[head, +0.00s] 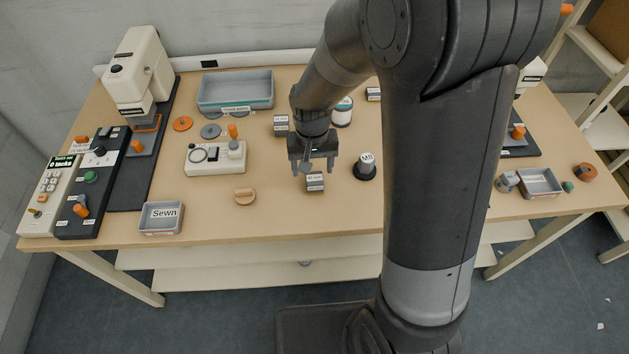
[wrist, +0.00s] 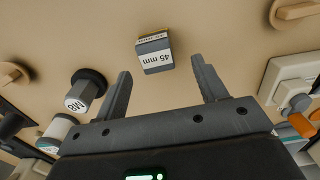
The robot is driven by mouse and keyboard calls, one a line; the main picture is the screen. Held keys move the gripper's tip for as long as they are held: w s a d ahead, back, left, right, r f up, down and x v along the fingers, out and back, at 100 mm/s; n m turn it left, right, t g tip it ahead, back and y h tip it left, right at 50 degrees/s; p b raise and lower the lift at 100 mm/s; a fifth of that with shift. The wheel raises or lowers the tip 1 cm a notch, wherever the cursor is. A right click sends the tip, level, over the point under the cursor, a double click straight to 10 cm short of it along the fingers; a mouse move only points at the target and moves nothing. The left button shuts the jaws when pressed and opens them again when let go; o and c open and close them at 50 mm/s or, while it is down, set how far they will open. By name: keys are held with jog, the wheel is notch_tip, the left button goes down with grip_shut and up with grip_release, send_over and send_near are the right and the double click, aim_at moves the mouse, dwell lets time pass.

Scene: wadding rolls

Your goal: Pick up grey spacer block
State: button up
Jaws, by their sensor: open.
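A small grey block (head: 315,187) with a white label stands on the table near the front middle. In the wrist view the block (wrist: 155,62) reads "45 mm" and lies just beyond my fingertips, between the lines of the two fingers. My gripper (head: 315,166) is open and empty, pointing down, above and slightly behind the block in the head view. It also shows in the wrist view (wrist: 160,68), with both fingers apart and clear of the block. Two similar labelled grey blocks stand farther back, one behind my gripper (head: 281,128) and one beside my arm (head: 373,95).
A black knob-like piece marked M8 (head: 365,172) stands close right of the block. A tray marked Sewn (head: 162,230) is at the front left. The table front by the block is clear.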

aim_at(314, 178)
jog(key=shift+s+d+f, duration=0.1)
jog(key=shift+d+f, duration=0.05)
jog(key=shift+f, duration=1.3)
jog(key=shift+s+d+f, duration=0.1)
jog(key=shift+f, duration=1.35)
jog(key=shift+c, duration=0.2)
jog(key=c, duration=1)
